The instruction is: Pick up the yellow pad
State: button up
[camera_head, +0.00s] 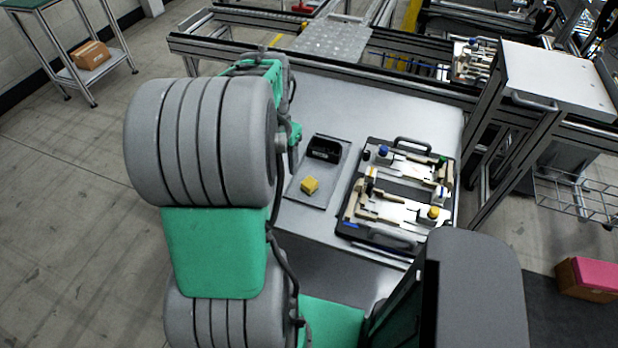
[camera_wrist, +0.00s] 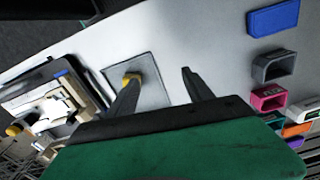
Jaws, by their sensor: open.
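The yellow pad (camera_head: 309,185) is a small block lying on a flat grey tray (camera_head: 318,199) on the table. In the wrist view the yellow pad (camera_wrist: 131,76) shows at the tip of the left finger, which partly hides it. My gripper (camera_wrist: 160,77) is open, with nothing between its two dark fingers. The fingers point towards the tray, which also shows in the wrist view (camera_wrist: 152,92); their height above it is hard to tell. In the head view my arm hides the gripper.
A black bin (camera_head: 324,148) stands at the tray's back end. To the right is a black pallet fixture (camera_head: 401,142) with handles and small parts. In the wrist view a blue bin (camera_wrist: 273,17), a pink bin (camera_wrist: 268,100) and other coloured bins line the right side. Bare table lies between.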

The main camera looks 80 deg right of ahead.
aim_at(312, 180)
jog(key=s+d+m, duration=0.1)
jog(key=s, duration=0.1)
jog(key=s+d+f+m, duration=0.1)
jog(key=s, duration=0.2)
jog(key=s+m, duration=0.1)
jog(key=s, duration=0.2)
jog(key=shift+s+d+f+p, duration=0.25)
jog(key=shift+d+f+p, duration=0.05)
jog(key=shift+d+f, duration=0.1)
jog(key=f, duration=0.2)
jog(key=f+p, duration=0.1)
jog(key=f, duration=0.4)
jog(key=shift+w+a+p, duration=0.15)
jog(key=shift+w+p, duration=0.15)
jog(key=shift+p, duration=0.1)
grip_shut()
